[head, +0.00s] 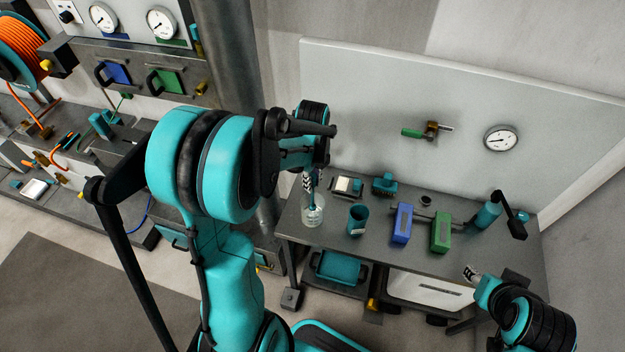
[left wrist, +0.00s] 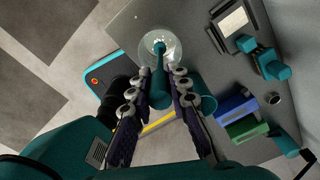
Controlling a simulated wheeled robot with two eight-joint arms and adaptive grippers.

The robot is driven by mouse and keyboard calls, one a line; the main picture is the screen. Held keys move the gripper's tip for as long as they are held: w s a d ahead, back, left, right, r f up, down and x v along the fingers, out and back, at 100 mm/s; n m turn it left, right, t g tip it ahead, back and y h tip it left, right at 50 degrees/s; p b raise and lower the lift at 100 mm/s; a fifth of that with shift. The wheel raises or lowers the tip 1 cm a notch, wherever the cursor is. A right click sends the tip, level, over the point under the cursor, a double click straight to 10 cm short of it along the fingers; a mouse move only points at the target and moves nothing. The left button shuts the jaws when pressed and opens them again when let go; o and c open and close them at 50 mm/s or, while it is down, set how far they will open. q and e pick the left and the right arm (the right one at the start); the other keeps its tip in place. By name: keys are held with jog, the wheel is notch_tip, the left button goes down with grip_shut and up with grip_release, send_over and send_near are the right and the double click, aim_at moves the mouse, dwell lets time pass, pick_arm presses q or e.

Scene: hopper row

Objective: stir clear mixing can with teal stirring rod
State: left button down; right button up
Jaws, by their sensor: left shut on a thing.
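The clear mixing can (head: 313,215) stands upright at the left end of the grey workbench. My left gripper (head: 309,182) is above it, pointing down and shut on the teal stirring rod. In the left wrist view the teal stirring rod (left wrist: 158,82) sits between the two dark fingers, and its far end lies within the round rim of the clear can (left wrist: 145,52). How deep the rod reaches is hard to tell. My right gripper (head: 470,272) is at the bench's front right edge, away from the can; its jaws are too small to read.
Right of the can on the bench (head: 375,255) stand a teal cup (head: 357,221), a blue box (head: 402,224), a green box (head: 441,232) and a teal cylinder (head: 487,215). Behind are a small scale (head: 347,187) and a teal block-like item (head: 384,184). A wall panel rises behind.

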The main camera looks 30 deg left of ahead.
pick_arm(q)
jog(key=shift+f+b, duration=2.35)
jog(key=shift+f, duration=0.75)
